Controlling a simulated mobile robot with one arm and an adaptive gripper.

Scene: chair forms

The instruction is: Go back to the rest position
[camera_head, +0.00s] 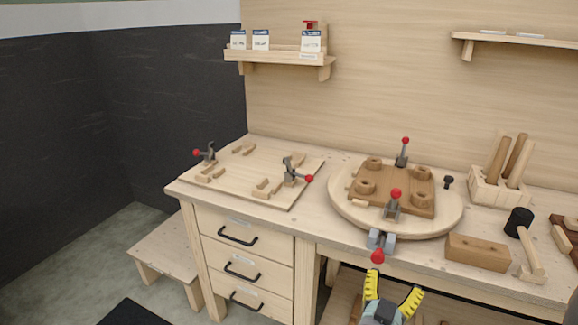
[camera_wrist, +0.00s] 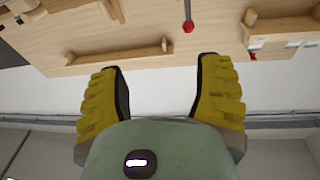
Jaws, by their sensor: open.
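My gripper (camera_head: 394,282) is at the bottom of the head view, in front of the workbench's front edge, below the round turntable. Its two yellow ribbed fingers are spread apart with nothing between them. In the wrist view the same gripper (camera_wrist: 160,66) shows its fingers wide apart and empty. The wooden workbench (camera_head: 330,228) stands in front of me. On it the round turntable (camera_head: 450,213) bears a brown wooden plate (camera_head: 393,183) with round bosses, held by red-tipped toggle clamps. I cannot make out any marked rest position.
A flat board with clamps and small wood pieces (camera_head: 245,180) lies at left. A wooden block (camera_head: 477,252), a mallet (camera_head: 526,245) and a holder with handles (camera_head: 499,187) stand at right. A red clamp knob (camera_head: 377,256) juts out near my gripper. Shelves (camera_head: 280,58) hang on the wall.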

